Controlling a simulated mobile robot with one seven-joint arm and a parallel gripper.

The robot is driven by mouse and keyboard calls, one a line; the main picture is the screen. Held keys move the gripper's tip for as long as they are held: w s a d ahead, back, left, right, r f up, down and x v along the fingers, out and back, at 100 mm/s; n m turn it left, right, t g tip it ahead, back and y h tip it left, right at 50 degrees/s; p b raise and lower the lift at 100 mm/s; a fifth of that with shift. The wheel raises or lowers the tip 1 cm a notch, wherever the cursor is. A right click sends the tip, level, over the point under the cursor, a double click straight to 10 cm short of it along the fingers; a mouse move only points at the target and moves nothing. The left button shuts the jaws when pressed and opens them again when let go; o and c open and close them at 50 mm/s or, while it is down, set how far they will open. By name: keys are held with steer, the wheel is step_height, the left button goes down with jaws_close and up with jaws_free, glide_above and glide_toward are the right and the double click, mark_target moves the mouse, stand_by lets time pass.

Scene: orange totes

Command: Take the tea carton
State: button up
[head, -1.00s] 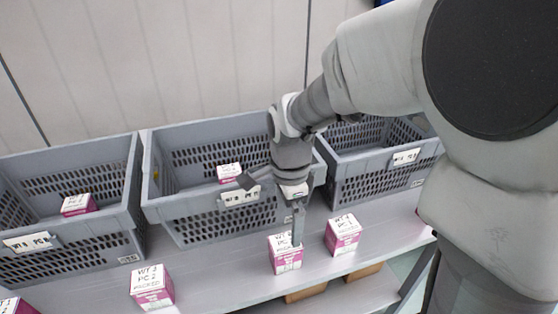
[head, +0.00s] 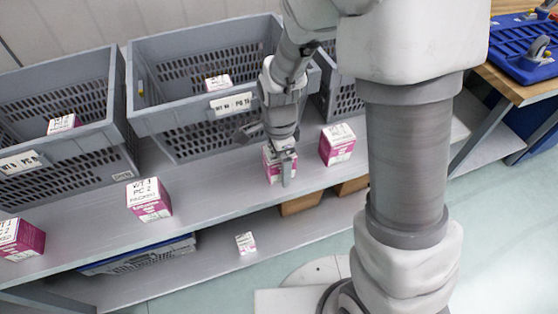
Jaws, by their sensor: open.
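Several pink and white cartons with printed tops stand on a grey shelf. One carton (head: 270,172) is partly hidden behind my gripper (head: 284,168). My gripper points down at this carton and is open, with a finger in front of it. I cannot tell whether the finger touches it. Another carton (head: 338,145) stands just to the right. A carton (head: 149,199) stands to the left, and one more (head: 20,239) is at the far left edge. I cannot tell which of them is the tea carton.
Grey perforated totes stand behind the cartons: one in the middle (head: 175,121), one at the left (head: 95,135), with cartons inside. A small carton (head: 245,243) lies on the lower shelf (head: 215,262). A workbench with a blue tray (head: 520,48) is at right.

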jaws_close()
stand_by(0.5)
steer(key=shift+r, duration=0.1)
